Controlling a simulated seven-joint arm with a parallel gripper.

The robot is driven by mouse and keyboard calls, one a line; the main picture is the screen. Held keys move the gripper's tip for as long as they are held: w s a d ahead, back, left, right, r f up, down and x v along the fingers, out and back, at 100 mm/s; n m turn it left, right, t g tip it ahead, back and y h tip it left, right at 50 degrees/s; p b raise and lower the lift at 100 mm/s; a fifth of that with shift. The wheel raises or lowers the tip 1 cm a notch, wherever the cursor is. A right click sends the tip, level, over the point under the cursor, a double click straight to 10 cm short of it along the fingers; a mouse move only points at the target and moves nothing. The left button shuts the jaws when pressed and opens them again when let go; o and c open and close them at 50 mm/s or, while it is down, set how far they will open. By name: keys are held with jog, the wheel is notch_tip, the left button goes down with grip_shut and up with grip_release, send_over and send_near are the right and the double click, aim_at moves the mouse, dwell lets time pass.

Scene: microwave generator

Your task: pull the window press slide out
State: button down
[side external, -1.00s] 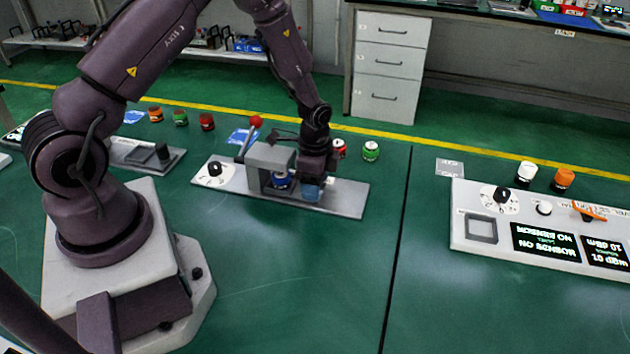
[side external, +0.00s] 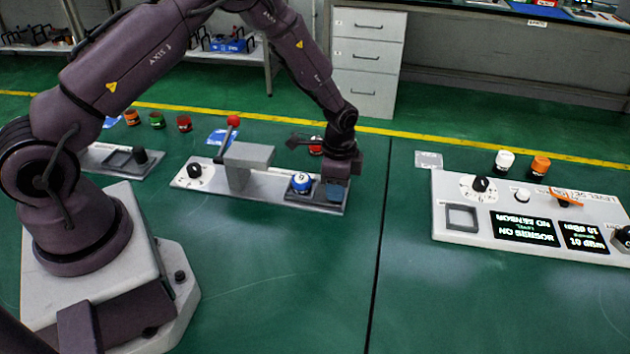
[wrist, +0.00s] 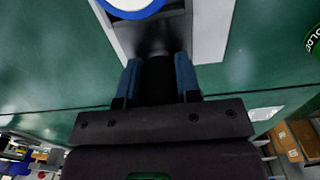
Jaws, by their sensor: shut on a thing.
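The window press (side external: 247,157) is a grey block with a red-knobbed lever (side external: 233,122), standing on a light base plate (side external: 212,186). Its dark slide (side external: 317,197) extends out to the right of the block. A blue-and-white can (side external: 301,182) sits on the slide, clear of the press opening. The can's edge also shows at the top of the wrist view (wrist: 135,8). My gripper (side external: 336,190) is at the slide's outer right end. In the wrist view its blue-padded fingers (wrist: 158,72) are closed on the dark slide handle (wrist: 157,82).
A red can (side external: 316,146) stands behind the plate, near my wrist. A green can (wrist: 314,38) shows at the wrist view's right edge. A panel with displays (side external: 525,218) stands to the right. Open green tabletop lies in front.

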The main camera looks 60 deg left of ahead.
jog(key=shift+w+d, duration=0.2)
jog(key=shift+w, duration=0.05)
jog(key=c, duration=0.8)
grip_release()
jog(key=shift+r, duration=0.15)
notch_tip(320, 180, up, 13)
jog(key=shift+s, duration=0.1)
